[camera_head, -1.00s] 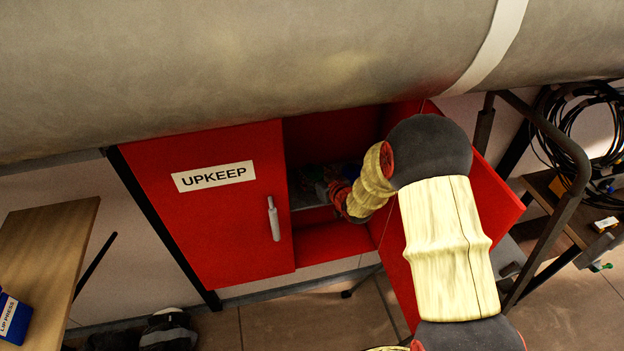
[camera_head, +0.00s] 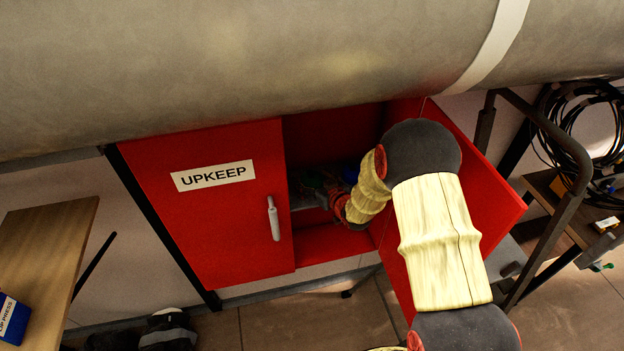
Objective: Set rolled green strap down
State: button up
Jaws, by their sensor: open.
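The red cabinet marked UPKEEP (camera_head: 238,236) stands with its left door shut and its right door (camera_head: 480,190) swung open. My arm reaches into the open right half, and my gripper (camera_head: 314,197) is small and dark inside, over the grey shelf area. It is open, though its fingers are hard to make out. A small dark green patch (camera_head: 313,180) shows beside the gripper in the shadow. It may be the rolled green strap, but I cannot tell its shape or whether it touches the fingers.
A blue thing (camera_head: 350,173) sits in the cabinet behind my wrist. A large grey roll (camera_head: 250,70) hangs low above the cabinet. A dark metal frame (camera_head: 566,205) and black cables (camera_head: 568,125) are at right. A wooden bench (camera_head: 45,250) is at left.

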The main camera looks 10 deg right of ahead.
jog(key=shift+r, duration=0.2)
jog(key=v, duration=1.1)
jog(key=s+d+r+m+g+h, duration=0.15)
jog(key=s+r, duration=0.25)
jog(key=r, duration=0.4)
jog(key=s+d+r+g+h, duration=0.2)
jog(key=s+r+h, duration=0.15)
jog(key=r, duration=0.35)
jog(key=s+a+r+g, duration=0.2)
jog(key=s+a+r, duration=0.1)
jog(key=s, duration=0.9)
jog(key=s+a+r+m+g+y, duration=0.1)
jog(key=s+a+r+g, duration=0.1)
jog(key=s, duration=1.1)
jog(key=shift+a+r+y, duration=0.3)
jog(key=shift+a+r, duration=0.15)
jog(key=shift+r, duration=0.3)
jog(key=shift+g, duration=0.25)
